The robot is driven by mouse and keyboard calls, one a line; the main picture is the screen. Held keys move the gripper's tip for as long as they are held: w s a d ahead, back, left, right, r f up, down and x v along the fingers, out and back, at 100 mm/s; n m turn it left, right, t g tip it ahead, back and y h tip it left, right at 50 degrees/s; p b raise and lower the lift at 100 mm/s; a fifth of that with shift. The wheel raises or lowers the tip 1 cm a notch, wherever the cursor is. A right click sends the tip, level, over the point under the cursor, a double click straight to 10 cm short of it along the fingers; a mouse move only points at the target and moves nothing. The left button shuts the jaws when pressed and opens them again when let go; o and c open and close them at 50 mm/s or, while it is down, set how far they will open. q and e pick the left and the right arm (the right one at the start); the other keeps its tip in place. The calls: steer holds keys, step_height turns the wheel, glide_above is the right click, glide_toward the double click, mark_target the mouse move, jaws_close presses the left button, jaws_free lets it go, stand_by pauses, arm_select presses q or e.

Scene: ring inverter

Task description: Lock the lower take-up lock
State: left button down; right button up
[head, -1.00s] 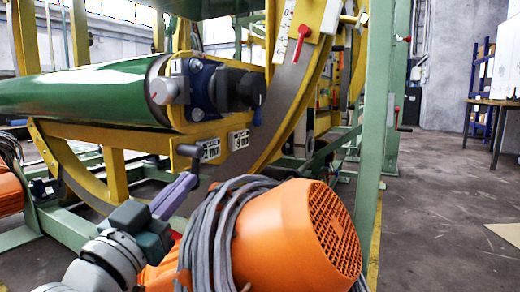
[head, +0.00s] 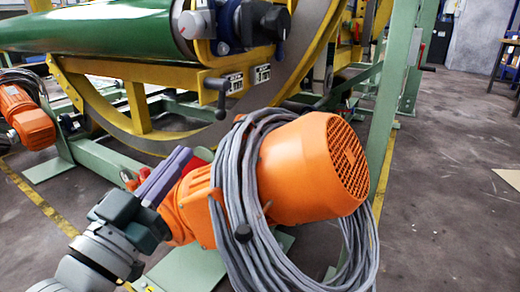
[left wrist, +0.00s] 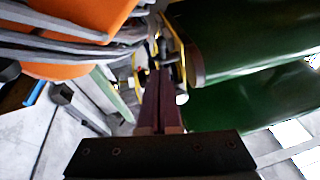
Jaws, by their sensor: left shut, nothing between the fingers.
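A black lever handle (head: 217,95) hangs below the yellow frame beam, under the green roller (head: 95,27). It looks like the lower take-up lock, but I cannot tell its lock state. My left gripper (head: 182,158) has purple fingers pressed together and empty. In the head view it is below and left of the handle, apart from it, beside the orange motor. The fingers (left wrist: 158,90) point up the left wrist view toward the yellow frame, with green rollers (left wrist: 255,100) on the right. My right gripper is not in view.
The orange motor (head: 310,172), wrapped in grey cable (head: 232,170), stands close right of my left gripper. A green post (head: 395,85) rises behind it. Another orange motor (head: 27,118) is at the left. Open floor (head: 450,180) lies on the right.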

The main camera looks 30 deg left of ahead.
arm_select(q)
steer(key=shift+s+d+f, duration=0.1)
steer(key=shift+s+f, duration=0.25)
steer(key=shift+s, duration=0.2)
steer(key=shift+s+f, duration=0.3)
steer(key=shift+s, duration=0.2)
steer(key=shift+r, duration=0.1)
